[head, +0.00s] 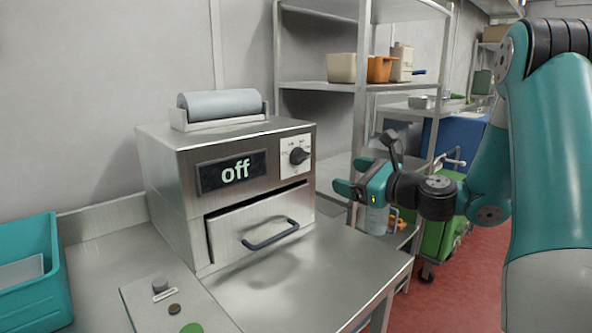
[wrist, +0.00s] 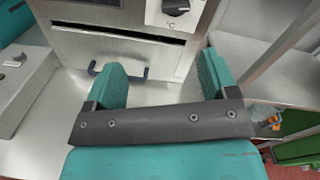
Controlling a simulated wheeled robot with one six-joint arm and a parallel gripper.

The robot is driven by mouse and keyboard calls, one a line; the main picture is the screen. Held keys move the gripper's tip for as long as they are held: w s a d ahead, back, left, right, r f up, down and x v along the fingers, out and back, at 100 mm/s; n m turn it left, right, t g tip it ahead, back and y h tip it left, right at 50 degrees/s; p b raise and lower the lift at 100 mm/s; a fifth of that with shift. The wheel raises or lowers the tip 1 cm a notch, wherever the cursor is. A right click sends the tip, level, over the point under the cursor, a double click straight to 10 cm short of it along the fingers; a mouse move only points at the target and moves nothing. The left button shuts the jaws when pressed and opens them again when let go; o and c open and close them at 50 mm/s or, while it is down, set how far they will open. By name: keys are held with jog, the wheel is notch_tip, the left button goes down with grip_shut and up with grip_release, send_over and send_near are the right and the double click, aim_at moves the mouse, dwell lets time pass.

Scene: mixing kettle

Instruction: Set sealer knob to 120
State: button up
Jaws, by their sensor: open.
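The sealer (head: 170,165) is a steel box on the steel table, with a grey roll on top. Its display (head: 232,172) reads "off". The black sealer knob (head: 298,156) sits on a white dial plate at the upper right of its front; the knob also shows at the top of the wrist view (wrist: 176,7). The dial marks are too small to read. My gripper (head: 350,188) is open and empty, to the right of the sealer and apart from the knob. In the wrist view its two teal fingers (wrist: 160,85) are spread, with the knob beyond them.
A drawer front with a dark handle (head: 270,235) sits below the display, with a dark gap above it. A teal bin (head: 35,250) and a small control panel (head: 165,300) are at the left. A metal shelf rack (head: 362,100) stands behind my gripper. The table's right front is bare.

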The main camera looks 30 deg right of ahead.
jog(key=d+m+h, duration=0.1)
jog(key=d, duration=0.1)
jog(key=p, duration=1.4)
send_near(305, 159)
jog(key=x, duration=0.4)
jog(key=p, duration=0.1)
jog(key=w+p, duration=0.1)
jog(key=p, duration=0.1)
jog(key=w+p, duration=0.1)
jog(key=p, duration=0.1)
jog(key=shift+w+a+r+m, duration=0.2)
jog(key=shift+a+r+m, duration=0.1)
jog(key=p, duration=0.1)
jog(key=w+p, duration=0.1)
jog(key=p, duration=0.1)
jog(key=shift+a, duration=0.25)
jog(key=shift+w+a+f, duration=0.15)
jog(key=shift+w+f, duration=0.2)
jog(key=shift+w, duration=0.25)
jog(key=shift+w+a, duration=0.2)
jog(key=shift+w, duration=0.5)
jog(key=shift+c, duration=0.2)
